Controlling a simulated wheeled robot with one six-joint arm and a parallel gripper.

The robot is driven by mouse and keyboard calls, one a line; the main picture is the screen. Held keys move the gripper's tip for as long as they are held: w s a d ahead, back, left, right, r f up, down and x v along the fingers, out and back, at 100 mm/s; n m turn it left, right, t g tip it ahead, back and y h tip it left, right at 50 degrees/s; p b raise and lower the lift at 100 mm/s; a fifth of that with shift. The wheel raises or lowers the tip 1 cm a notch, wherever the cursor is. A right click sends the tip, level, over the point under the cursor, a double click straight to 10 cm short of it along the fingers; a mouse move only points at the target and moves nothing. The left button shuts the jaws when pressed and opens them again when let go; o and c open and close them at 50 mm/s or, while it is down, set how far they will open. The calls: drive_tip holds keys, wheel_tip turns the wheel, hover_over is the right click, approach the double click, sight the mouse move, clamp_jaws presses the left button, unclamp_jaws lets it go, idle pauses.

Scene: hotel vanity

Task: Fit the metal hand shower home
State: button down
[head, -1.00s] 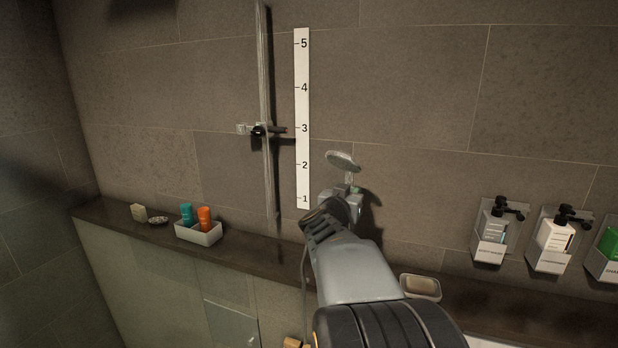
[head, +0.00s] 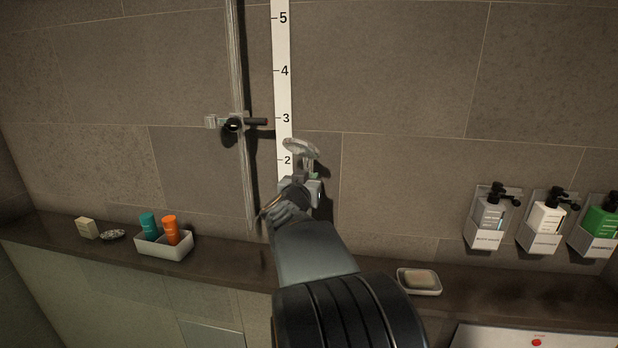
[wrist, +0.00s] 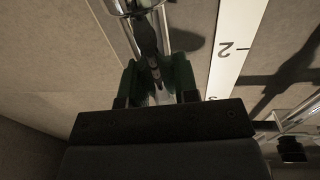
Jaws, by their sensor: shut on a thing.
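The metal hand shower (head: 301,148) is held head up in my gripper (head: 313,185), in front of the wall just right of the numbered strip, around mark 2. In the wrist view my gripper (wrist: 158,82) has its green-padded fingers shut on the handle (wrist: 147,40) of the hand shower. The holder (head: 236,123) is a dark clamp on the vertical rail (head: 240,80), at about mark 3. It is above and left of my gripper, apart from the hand shower. The lower handle is mostly hidden by my gripper and arm.
The numbered strip (head: 283,70) runs beside the rail. A dark ledge (head: 220,264) below carries a white tray (head: 165,247) with two bottles, a soap bar (head: 87,228) and a soap dish (head: 419,283). Wall dispensers (head: 547,228) hang right. The wall around the holder is clear.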

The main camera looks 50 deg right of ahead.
drive_tip(key=shift+f+b, duration=3.1)
drive_tip(key=shift+b, duration=0.2)
drive_tip(key=shift+s+a+f+b, duration=0.15)
drive_tip(key=shift+f+b, duration=0.3)
drive_tip(key=shift+f, duration=0.25)
drive_tip(key=shift+a+f+b, duration=0.1)
drive_tip(key=shift+f+b, duration=0.35)
drive_tip(key=shift+f, duration=0.25)
drive_tip(key=shift+f+b, duration=0.35)
drive_tip(key=shift+f, duration=0.25)
drive_tip(key=shift+r, duration=0.2)
drive_tip(key=shift+d+r+p, duration=0.1)
drive_tip(key=shift+r+p, duration=0.7)
drive_tip(key=shift+p, duration=0.35)
drive_tip(key=shift+s+a+r+p, duration=0.1)
drive_tip(key=shift+a+r+p, duration=0.1)
drive_tip(key=shift+p, duration=0.25)
drive_tip(key=shift+f+b, duration=1.05)
drive_tip(key=shift+f, duration=0.45)
